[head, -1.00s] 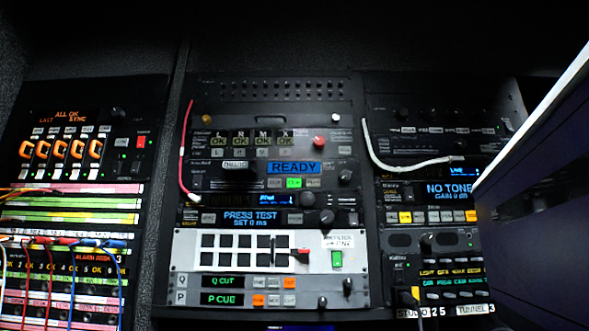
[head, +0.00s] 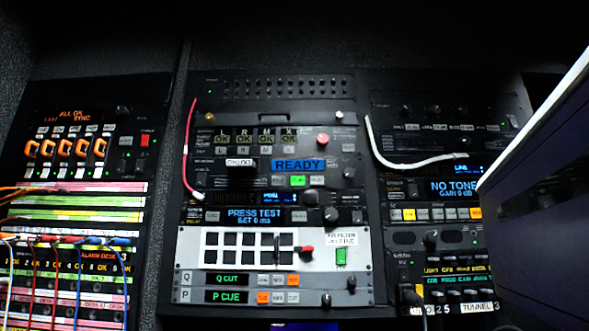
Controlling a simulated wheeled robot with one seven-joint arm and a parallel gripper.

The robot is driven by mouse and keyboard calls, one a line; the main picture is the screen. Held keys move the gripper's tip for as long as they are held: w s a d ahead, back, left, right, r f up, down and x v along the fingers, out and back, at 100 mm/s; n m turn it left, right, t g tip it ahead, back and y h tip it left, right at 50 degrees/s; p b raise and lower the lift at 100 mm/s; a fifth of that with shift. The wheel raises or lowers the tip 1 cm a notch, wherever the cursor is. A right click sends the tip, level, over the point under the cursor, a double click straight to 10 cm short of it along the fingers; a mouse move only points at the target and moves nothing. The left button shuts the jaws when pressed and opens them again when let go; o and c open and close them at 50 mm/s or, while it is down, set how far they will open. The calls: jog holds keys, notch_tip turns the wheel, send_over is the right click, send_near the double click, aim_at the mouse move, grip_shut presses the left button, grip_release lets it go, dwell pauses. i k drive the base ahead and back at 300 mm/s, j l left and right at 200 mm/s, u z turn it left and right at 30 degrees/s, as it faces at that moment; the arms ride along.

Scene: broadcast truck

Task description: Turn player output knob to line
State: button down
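The rack's middle column holds a unit with a blue READY display (head: 299,165). A dark round knob (head: 349,174) sits to the right of its lit green button (head: 298,181). A white label (head: 240,162) sits left of the display, over a dark slot. My gripper is not in view.
A dark panel with a white edge (head: 535,115) blocks the right side. A red cable (head: 187,145) hangs left of the middle units, a white cable (head: 385,157) on the right column. Patch cords (head: 75,240) cross the left bay. A white button panel (head: 205,262) lies below.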

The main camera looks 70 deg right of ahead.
aim_at(348, 173)
jog(key=k+l+z, duration=0.15)
jog(key=z, duration=1.1)
